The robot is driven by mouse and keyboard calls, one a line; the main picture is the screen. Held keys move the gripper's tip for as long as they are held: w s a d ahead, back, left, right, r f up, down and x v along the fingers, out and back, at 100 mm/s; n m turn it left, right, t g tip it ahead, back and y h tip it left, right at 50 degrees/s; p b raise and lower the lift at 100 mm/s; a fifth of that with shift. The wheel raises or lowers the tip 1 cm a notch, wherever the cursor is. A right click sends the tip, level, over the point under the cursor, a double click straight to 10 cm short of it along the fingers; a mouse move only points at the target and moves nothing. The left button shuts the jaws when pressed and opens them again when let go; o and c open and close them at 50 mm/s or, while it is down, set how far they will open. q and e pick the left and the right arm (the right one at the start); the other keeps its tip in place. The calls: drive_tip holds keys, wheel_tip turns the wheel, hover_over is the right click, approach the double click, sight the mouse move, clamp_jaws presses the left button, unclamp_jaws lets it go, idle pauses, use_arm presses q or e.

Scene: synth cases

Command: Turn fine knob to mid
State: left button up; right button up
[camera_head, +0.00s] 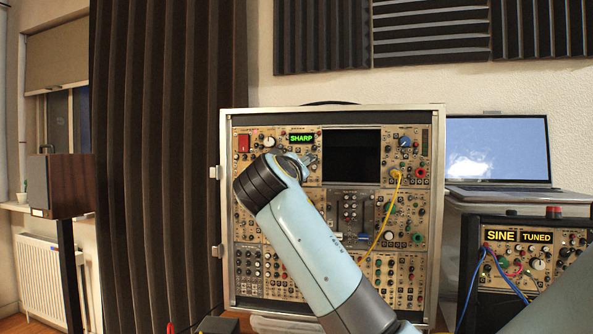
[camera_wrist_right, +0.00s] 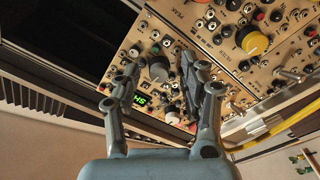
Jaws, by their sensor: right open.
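The tuned module in the rack shows a green SHARP display (camera_head: 301,138); part of that lit display also shows in the wrist view (camera_wrist_right: 139,99). My right gripper (camera_head: 308,160) is at this module, mostly hidden behind my wrist in the head view. In the wrist view my right gripper (camera_wrist_right: 160,70) is open, its fingers on either side of a rounded grey-green knob (camera_wrist_right: 158,69). I cannot tell whether they touch it. I cannot read which knob is labelled fine, nor its pointer angle. My left gripper is not in view.
The rack case (camera_head: 437,200) has a silver frame and a yellow cable (camera_head: 379,235). A laptop (camera_head: 497,152) stands at right, above a smaller case (camera_head: 530,270) with SINE and TUNED displays. A speaker (camera_head: 70,185) stands at left. Small knobs and jacks crowd the panel.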

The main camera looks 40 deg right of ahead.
drive_tip(key=v, duration=0.7)
drive_tip(key=shift+s+a, duration=0.15)
drive_tip(key=shift+a, duration=0.05)
